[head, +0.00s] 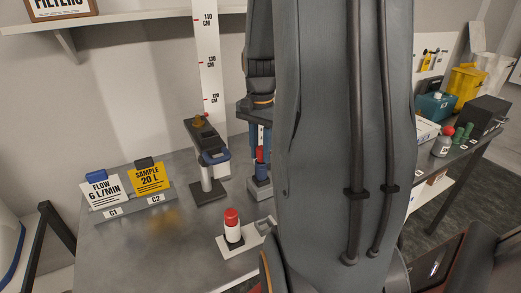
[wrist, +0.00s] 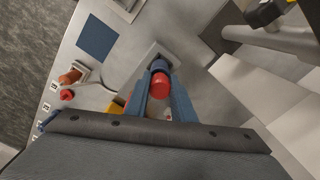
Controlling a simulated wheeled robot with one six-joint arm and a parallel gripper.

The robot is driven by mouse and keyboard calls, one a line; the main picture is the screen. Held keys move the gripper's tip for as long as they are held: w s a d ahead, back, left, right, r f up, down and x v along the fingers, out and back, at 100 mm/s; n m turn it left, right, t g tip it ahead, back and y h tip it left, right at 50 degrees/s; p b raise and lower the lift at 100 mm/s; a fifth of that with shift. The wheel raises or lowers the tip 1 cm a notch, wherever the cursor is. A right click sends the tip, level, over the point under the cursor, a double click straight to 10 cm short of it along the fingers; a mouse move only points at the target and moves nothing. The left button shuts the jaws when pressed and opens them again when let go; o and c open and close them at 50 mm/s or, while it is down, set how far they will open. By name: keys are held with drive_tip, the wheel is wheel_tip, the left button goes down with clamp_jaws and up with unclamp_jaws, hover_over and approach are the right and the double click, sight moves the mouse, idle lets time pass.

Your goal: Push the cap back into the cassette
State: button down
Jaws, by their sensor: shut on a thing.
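My gripper (head: 261,137) points down over the bench, in the middle of the head view. It is shut on a red cap (wrist: 160,86), which shows between its two blue fingers in the wrist view. In the head view the red cap (head: 261,154) is just above a blue upright body (head: 262,168), which I take to be the cassette, standing on a grey holder (head: 260,191). The cap looks in line with the blue body. Whether it is seated or only touching, I cannot tell. The fingers hide part of the cassette in the wrist view.
A red-topped white bottle (head: 232,226) stands on a white plate at the front. A dark stand (head: 207,165) is just left of my gripper. Signs for flow (head: 102,190) and sample (head: 150,178) stand further left. The left front of the bench is clear.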

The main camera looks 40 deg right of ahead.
sight(261, 148)
drive_tip(key=shift+f, duration=0.35)
drive_tip(key=c, duration=1.4)
unclamp_jaws()
drive_tip(key=shift+c, duration=0.2)
wheel_tip(261, 148, up, 8)
drive_tip(key=shift+f+b, duration=0.1)
drive_tip(key=shift+b, duration=0.9)
